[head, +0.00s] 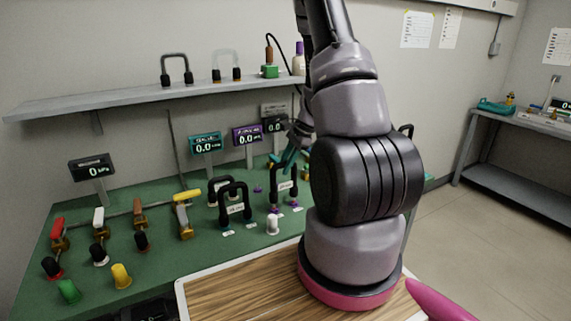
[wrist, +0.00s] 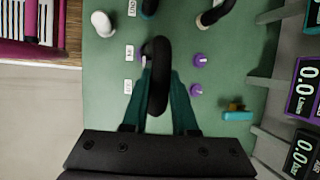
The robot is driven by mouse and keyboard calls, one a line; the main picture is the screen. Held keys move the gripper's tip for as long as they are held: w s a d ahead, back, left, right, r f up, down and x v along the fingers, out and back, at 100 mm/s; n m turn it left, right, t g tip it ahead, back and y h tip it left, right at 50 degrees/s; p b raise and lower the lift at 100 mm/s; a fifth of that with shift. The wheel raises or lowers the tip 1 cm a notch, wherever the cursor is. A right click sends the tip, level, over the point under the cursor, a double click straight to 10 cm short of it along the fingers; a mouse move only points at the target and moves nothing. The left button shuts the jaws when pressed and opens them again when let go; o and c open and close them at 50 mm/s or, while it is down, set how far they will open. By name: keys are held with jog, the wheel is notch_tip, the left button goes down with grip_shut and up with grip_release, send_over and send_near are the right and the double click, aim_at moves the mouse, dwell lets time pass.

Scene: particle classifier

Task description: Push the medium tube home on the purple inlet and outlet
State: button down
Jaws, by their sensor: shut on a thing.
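My gripper (wrist: 160,85) is shut on a black U-shaped tube (wrist: 157,60), its teal fingers on either side. In the head view the gripper (head: 289,160) is at the top of this tube (head: 284,170), which stands upright and carries a white label. Purple fittings (head: 275,209) show at the feet of its two legs; I cannot tell how far the legs are seated. In the wrist view the tube hides its own ends. Two purple knobs, one at the upper right (wrist: 200,60) and one below it (wrist: 196,90), stand apart beside the tube.
More black U-shaped tubes (head: 235,206) stand just left on the green bench (head: 150,265). A white knob (head: 272,224) stands in front. A purple display (head: 247,136) is behind. Valves with coloured handles (head: 182,200) stand farther left. A shelf (head: 130,97) runs above.

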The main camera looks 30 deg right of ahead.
jog(key=shift+f, duration=1.5)
jog(key=c, duration=0.6)
grip_release()
jog(key=shift+r, duration=0.1)
jog(key=v, duration=1)
jog(key=shift+d+r, duration=0.15)
jog(key=shift+r, duration=0.15)
